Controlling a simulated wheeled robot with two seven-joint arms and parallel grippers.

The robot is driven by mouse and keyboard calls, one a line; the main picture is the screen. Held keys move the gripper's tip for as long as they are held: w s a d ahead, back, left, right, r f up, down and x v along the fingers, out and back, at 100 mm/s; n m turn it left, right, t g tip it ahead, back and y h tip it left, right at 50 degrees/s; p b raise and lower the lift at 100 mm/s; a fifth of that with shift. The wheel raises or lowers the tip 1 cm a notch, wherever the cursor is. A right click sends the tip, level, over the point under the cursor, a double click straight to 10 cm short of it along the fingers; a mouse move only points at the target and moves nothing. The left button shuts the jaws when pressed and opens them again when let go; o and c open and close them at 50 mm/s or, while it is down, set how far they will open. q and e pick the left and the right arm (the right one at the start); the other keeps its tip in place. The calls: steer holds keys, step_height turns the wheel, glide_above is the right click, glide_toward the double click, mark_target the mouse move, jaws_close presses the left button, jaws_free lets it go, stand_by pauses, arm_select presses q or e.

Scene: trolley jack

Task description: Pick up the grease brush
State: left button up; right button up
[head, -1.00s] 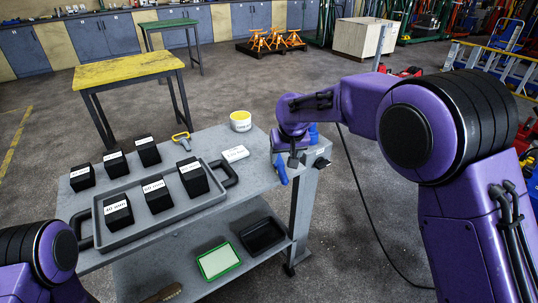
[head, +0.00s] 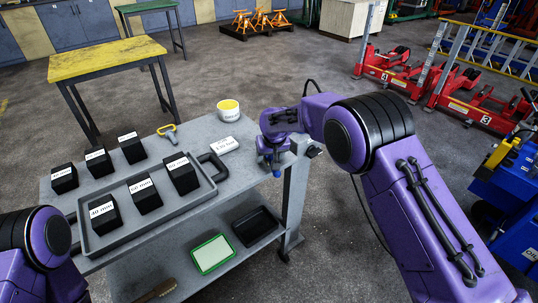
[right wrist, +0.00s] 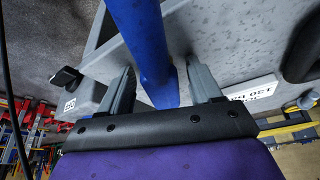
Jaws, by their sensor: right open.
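A blue handle (right wrist: 150,50), which I take for the grease brush, runs between the fingers of my right gripper (right wrist: 163,88) in the right wrist view. I cannot see its bristles. In the head view my right gripper (head: 272,158) points down at the right end of the grey trolley (head: 245,187), and a little blue (head: 277,172) shows beneath it. The fingers are open, one on each side of the handle, with a visible gap at least on the right. My left gripper is out of view.
A brown brush (head: 155,291) lies on the lower shelf.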

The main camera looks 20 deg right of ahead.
jaws_close()
steer(key=shift+r, duration=0.1)
step_height(320, 180, up, 3)
steer(key=shift+f+b, duration=0.1)
steer(key=shift+b, duration=0.4)
steer(key=s+r, duration=0.2)
steer(key=r, duration=0.1)
steer(key=s+r, duration=0.1)
steer(key=shift+s+d+r, duration=0.25)
steer(key=shift+s+r, duration=0.05)
steer(key=shift+r, duration=0.05)
steer(key=s+r, duration=0.2)
steer(key=s, duration=0.3)
steer(key=s+d+r+b, duration=0.1)
steer(key=s+r, duration=0.2)
steer(key=s, duration=0.2)
steer(key=shift+s+r+b, duration=0.2)
steer(key=shift+r+b, duration=0.05)
steer(key=shift+b, duration=0.05)
steer(key=c, duration=0.8)
jaws_free()
steer(key=shift+c, duration=0.7)
